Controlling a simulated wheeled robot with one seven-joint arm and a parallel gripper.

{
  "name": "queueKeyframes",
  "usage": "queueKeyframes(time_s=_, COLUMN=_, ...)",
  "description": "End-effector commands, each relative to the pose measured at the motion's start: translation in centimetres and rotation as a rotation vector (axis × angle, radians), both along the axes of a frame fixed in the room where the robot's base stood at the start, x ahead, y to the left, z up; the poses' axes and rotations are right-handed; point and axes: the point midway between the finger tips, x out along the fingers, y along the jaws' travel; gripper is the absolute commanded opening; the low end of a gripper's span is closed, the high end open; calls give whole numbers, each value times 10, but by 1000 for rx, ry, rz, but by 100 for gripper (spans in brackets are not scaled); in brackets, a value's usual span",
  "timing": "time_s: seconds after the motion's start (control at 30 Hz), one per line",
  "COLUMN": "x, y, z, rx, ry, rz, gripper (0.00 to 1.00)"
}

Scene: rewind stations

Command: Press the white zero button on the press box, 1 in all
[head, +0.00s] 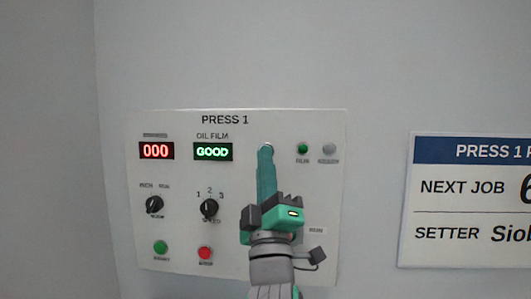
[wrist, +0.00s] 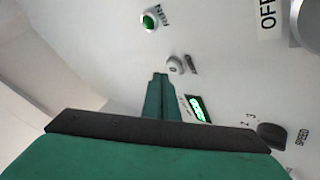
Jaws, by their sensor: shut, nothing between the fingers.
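The press box (head: 180,121), a pale panel titled PRESS 1, is on the wall in the head view. My gripper (head: 265,150) is shut and empty, its green fingers pointing at the upper middle of the panel, right of the GOOD display. In the wrist view the small round white zero button (wrist: 175,65) is just beyond and slightly right of my fingertips (wrist: 160,76). In the head view the fingertips cover most of that spot. I cannot tell whether they touch the button.
The red counter display (head: 156,151) reads 000 and the green oil film display (head: 213,152) reads GOOD. Two black knobs (head: 155,204) (head: 209,208), a green button (head: 161,247) and a red button (head: 205,253) sit left of my gripper. A green lamp (head: 302,149) and grey lamp (head: 329,149) are right.

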Motion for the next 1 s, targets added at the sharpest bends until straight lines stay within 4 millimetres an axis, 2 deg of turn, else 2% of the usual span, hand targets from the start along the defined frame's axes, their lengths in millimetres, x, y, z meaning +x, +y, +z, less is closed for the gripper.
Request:
queueKeyframes(time_s=0.6, x=-46, y=8, z=1, rx=0, ry=-1, rz=3, gripper=0)
queueKeyframes(time_s=1.0, x=-49, y=7, z=0, rx=0, ry=0, rz=2, gripper=0)
